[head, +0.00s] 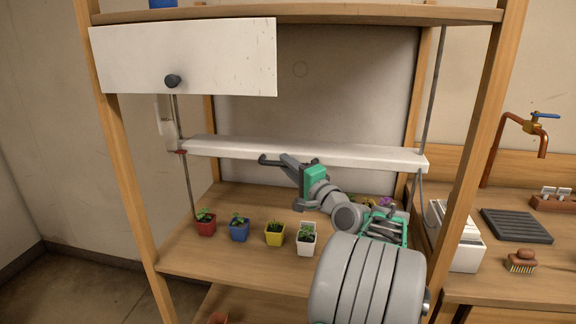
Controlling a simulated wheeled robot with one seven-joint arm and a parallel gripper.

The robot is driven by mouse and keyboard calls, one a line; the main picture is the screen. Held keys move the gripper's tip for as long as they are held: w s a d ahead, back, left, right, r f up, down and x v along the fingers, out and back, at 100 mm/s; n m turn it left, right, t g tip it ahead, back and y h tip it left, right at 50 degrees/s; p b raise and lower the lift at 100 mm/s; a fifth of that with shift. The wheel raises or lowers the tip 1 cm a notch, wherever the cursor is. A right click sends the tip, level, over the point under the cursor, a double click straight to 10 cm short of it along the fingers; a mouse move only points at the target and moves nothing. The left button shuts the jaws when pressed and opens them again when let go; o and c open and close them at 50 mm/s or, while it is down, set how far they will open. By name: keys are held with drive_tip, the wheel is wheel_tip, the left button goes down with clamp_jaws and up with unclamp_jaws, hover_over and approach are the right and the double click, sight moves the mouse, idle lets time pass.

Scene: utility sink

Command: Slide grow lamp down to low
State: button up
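The grow lamp is a long white bar (225,146) spanning the shelf bay, hung between two thin vertical rods. It sits about midway between the upper board and the planting shelf, roughly level. A small red piece (181,152) shows at its left end by the left rod (187,185). My gripper (280,184) is in front of the lamp's middle, at and just below its lower edge. Its dark fingers look spread apart, with nothing seen between them. One finger overlaps the bar in the picture; I cannot tell whether it touches.
Small pots with seedlings, red (205,228), blue (239,233), yellow (274,238) and white (306,243), stand on the shelf below the lamp. Wooden posts (478,150) flank the bay. My arm hides the shelf's right part.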

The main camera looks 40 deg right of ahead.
drive_tip(key=o, duration=0.4)
drive_tip(key=shift+f, duration=0.2)
drive_tip(key=shift+s, duration=0.1)
drive_tip(key=s, duration=0.5)
drive_tip(key=s+a+f, duration=0.1)
drive_tip(key=s, duration=0.1)
drive_tip(key=shift+s+b, duration=0.3)
drive_tip(key=shift+b, duration=0.05)
